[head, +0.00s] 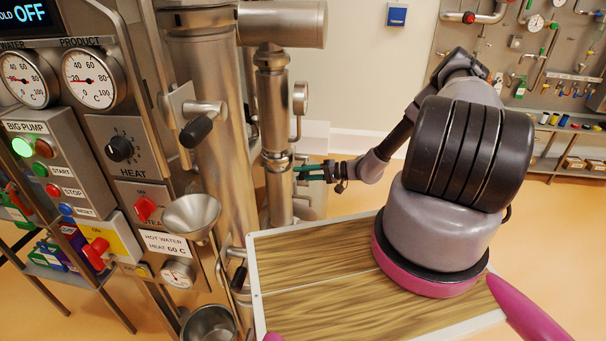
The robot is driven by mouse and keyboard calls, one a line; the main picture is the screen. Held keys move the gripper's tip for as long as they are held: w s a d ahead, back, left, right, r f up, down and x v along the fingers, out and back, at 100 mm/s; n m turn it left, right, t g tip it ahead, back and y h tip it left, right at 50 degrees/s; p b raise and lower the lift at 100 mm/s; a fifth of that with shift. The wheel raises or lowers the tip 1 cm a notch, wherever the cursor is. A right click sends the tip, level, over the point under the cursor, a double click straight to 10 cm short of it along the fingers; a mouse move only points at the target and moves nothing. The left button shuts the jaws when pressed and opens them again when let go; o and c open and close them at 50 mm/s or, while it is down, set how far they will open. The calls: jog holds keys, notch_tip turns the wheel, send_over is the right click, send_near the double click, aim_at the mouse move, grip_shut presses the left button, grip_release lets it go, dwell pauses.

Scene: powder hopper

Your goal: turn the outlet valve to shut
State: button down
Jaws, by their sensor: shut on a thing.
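My gripper (330,171) is at the end of my arm, which reaches left across the middle of the head view to a vertical steel pipe (272,110). A thin green piece (306,168) lies between the pipe and my gripper. It looks like the handle of the outlet valve (277,160), at a clamped joint on the pipe. My jaws are shut on it. The handle is small in the picture, and its exact angle is hard to tell. The jaws partly hide it.
A control panel with dials, a HEAT knob (120,149) and red switches stands at the left. A steel funnel (191,216) and larger steel column (205,100) stand near the pipe. A wall board (545,60) with pipes and gauges is at the back right. Orange floor lies open between.

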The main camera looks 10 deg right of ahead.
jog(key=shift+s+d+f, duration=0.1)
jog(key=shift+s+f, duration=0.15)
jog(key=shift+f, duration=0.3)
jog(key=c, duration=0.7)
grip_release()
jog(key=shift+w, duration=0.1)
jog(key=shift+o, duration=0.2)
jog(key=shift+w+r, duration=0.1)
jog(key=shift+r, duration=0.05)
jog(key=v, duration=1)
jog(key=shift+d+r, duration=0.15)
jog(key=shift+d, duration=0.1)
